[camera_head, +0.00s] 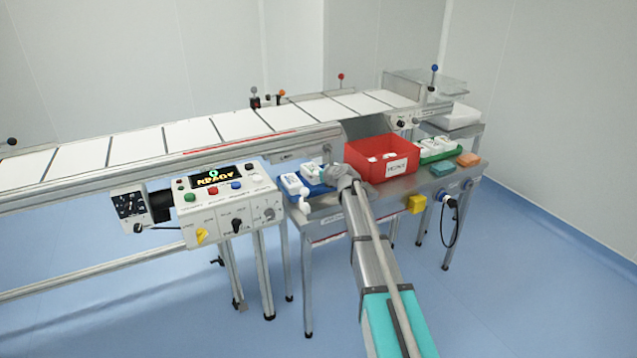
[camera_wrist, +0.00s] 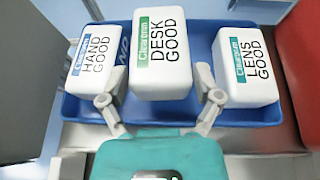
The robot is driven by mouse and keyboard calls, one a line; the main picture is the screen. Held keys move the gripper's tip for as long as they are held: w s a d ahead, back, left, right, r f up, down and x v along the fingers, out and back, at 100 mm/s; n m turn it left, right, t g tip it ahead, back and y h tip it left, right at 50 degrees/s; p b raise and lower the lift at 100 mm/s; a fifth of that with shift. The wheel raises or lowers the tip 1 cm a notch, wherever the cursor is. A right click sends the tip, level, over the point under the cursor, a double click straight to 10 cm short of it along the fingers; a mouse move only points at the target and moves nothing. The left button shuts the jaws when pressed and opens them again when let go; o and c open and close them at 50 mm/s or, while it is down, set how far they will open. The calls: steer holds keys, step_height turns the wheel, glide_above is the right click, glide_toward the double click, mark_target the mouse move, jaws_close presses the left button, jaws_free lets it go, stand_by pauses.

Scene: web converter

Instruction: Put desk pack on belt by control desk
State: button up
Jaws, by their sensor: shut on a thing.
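The desk pack (camera_wrist: 160,55) is a white pack with a green label reading "DESK GOOD", in the middle of the wrist view. My gripper (camera_wrist: 161,97) is shut on it, one finger on each side. A blue tray (camera_wrist: 190,108) lies beneath, also in the head view (camera_head: 322,191); I cannot tell whether the pack still touches it. The hand pack (camera_wrist: 93,58) is to the left and the lens pack (camera_wrist: 243,68) to the right. The belt (camera_head: 190,134) runs behind the control desk (camera_head: 235,215), whose display reads "READY". In the head view my wrist hides part of the tray.
A red bin (camera_head: 362,164) stands right of the blue tray on the metal table (camera_head: 335,222). The belt stretch behind the control desk is clear.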

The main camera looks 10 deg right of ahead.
mark_target(318, 184)
steer(key=shift+f+b, duration=1)
steer(key=shift+f, duration=0.35)
steer(key=shift+f, duration=0.2)
steer(key=o, duration=1)
steer(key=shift+r, duration=0.1)
steer(key=shift+p+v, duration=2.7)
steer(key=shift+v, duration=4.25)
steer(key=shift+w+a+r, duration=0.1)
steer(key=shift+r, duration=0.05)
